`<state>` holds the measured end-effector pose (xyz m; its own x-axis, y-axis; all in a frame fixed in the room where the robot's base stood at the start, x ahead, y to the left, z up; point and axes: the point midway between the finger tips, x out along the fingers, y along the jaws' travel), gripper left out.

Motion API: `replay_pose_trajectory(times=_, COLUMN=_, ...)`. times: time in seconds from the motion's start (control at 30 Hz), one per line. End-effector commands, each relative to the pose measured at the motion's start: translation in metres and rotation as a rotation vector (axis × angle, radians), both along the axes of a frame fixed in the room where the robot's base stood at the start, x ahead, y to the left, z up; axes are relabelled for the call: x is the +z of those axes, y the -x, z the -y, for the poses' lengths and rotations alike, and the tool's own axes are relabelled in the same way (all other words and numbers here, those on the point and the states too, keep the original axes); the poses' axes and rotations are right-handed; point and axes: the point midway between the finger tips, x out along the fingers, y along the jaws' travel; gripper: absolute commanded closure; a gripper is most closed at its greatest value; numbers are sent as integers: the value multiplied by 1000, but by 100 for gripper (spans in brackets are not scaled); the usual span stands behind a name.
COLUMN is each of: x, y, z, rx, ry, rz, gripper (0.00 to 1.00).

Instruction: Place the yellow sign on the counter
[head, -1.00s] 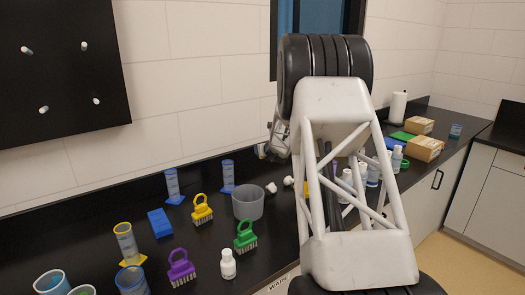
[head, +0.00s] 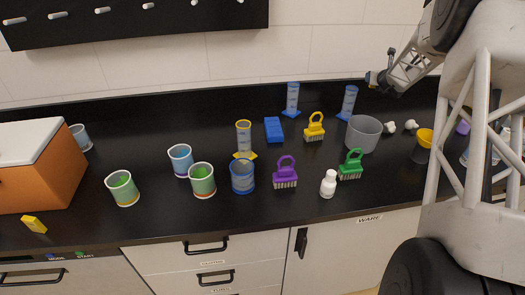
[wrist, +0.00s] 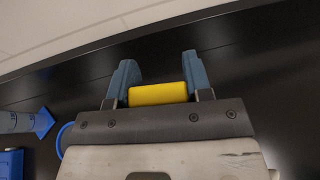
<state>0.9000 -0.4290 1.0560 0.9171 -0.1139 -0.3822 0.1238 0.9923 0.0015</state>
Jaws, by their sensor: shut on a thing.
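My gripper (wrist: 157,62) is shut on a yellow piece, which I take for the yellow sign (wrist: 158,94). Only a plain, rounded edge of it shows between the blue-grey fingers, so any lettering is hidden. In the head view my gripper (head: 373,78) is at the upper right, raised near the back wall, and I cannot make out the sign in it there. The black counter (head: 100,222) runs across the head view below. A small yellow wedge (head: 34,224) lies on its front left part; I cannot tell what it is.
An orange box with a white lid (head: 45,170) stands at the left. Several beakers, brushes, blue cylinders and a white bottle (head: 328,184) crowd the middle. A grey tub (head: 363,134) stands at right centre.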

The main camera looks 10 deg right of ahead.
Motion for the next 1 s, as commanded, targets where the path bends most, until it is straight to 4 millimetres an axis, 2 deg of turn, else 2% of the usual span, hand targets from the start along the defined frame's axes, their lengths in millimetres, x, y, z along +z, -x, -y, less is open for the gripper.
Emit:
replay_pose_trajectory(times=0.1, x=8, y=-10, z=-35, rx=35, ry=3, rz=3, gripper=77)
replay_pose_trajectory(times=0.57, x=26, y=-35, z=-156, rx=155, ry=3, rz=8, gripper=77)
replay_pose_trajectory(times=1.0, x=35, y=-59, z=-299, rx=348, ry=7, rz=15, gripper=77)
